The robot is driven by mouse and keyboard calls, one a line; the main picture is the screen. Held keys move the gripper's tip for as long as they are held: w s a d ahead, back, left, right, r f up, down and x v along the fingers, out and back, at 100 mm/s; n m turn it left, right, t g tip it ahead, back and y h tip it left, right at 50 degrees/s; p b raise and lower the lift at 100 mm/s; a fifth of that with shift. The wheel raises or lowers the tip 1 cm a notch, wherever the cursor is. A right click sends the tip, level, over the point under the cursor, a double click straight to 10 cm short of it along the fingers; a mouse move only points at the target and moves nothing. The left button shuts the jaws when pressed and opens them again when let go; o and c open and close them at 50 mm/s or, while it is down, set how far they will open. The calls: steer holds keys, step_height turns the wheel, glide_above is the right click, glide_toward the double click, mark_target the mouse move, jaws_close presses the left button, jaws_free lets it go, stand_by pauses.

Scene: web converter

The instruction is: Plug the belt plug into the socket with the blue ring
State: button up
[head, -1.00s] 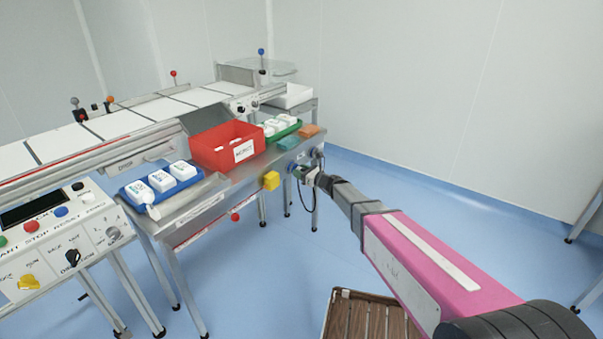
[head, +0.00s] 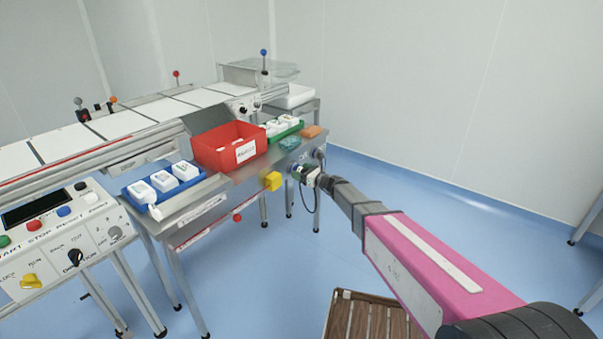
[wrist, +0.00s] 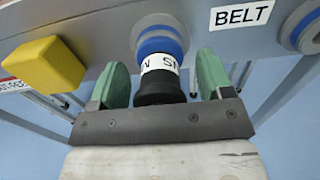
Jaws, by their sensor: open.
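In the wrist view, a black plug (wrist: 160,87) with a white lettered band, only partly readable, points straight at a grey socket with a blue ring (wrist: 160,44) on the table's side panel. It appears seated there, though the contact is partly hidden. My gripper (wrist: 162,66) is open, its green fingers on either side of the plug with gaps visible. A label reading BELT (wrist: 242,16) is to the right, beside a second blue-ringed socket (wrist: 312,30) cut by the frame edge. In the head view, my gripper (head: 305,173) is at the panel's right end.
A yellow block (wrist: 45,65) sticks out of the panel left of the plug. A dark cable (head: 302,203) hangs below my gripper. A red bin (head: 208,153) and a blue tray (head: 143,205) of white containers stand on the table above.

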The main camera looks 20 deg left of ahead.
steer(key=v, duration=1)
steer(key=shift+s+d, duration=0.15)
steer(key=shift+d, duration=0.15)
